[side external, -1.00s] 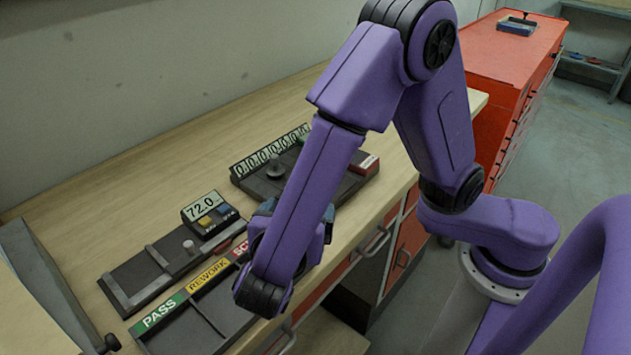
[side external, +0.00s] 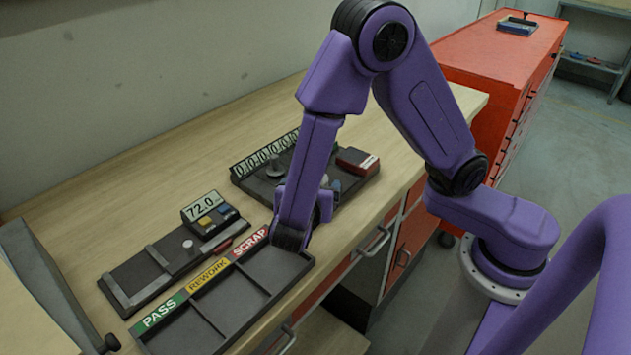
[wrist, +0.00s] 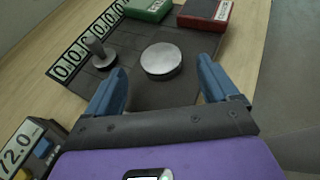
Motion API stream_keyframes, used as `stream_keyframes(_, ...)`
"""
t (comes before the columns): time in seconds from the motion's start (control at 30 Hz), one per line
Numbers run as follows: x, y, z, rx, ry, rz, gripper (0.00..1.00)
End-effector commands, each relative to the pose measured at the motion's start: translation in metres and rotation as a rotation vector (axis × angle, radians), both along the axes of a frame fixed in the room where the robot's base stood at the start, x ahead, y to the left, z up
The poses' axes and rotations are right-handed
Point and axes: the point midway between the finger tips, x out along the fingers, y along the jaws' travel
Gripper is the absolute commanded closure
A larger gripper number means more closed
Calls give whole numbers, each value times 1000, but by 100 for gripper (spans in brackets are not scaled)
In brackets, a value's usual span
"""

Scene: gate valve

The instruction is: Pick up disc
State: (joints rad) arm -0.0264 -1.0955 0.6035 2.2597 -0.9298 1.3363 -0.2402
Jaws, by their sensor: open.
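The disc, a round grey metal piece (wrist: 161,61), lies on the dark tray (wrist: 85,72) with the row of zero labels in the wrist view. My gripper (wrist: 157,88) is open, with its two blue fingers on either side of the near space before the disc. The fingers are apart from the disc and nothing is between them. In the side view my arm hides most of the gripper, and the disc is hard to make out there. A grey stemmed part (wrist: 97,48) stands on the same tray, left of the disc.
A green box (wrist: 149,8) and a red box (wrist: 204,13) are beyond the disc. The PASS, REWORK and SCRAP tray (side external: 222,303) stands at the front, with a gauge reading 72.0 (side external: 208,212) beside it. Bare bench lies behind these.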

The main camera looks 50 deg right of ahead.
Motion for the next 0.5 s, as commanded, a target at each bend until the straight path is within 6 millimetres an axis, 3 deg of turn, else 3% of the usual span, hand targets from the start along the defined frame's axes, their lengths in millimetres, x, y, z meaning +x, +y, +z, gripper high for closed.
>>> stream_keyframes(0.2,14,-25,-12,-2,1,-2,13)
stream_keyframes(0.5,18,-32,-16,2,3,-1,13)
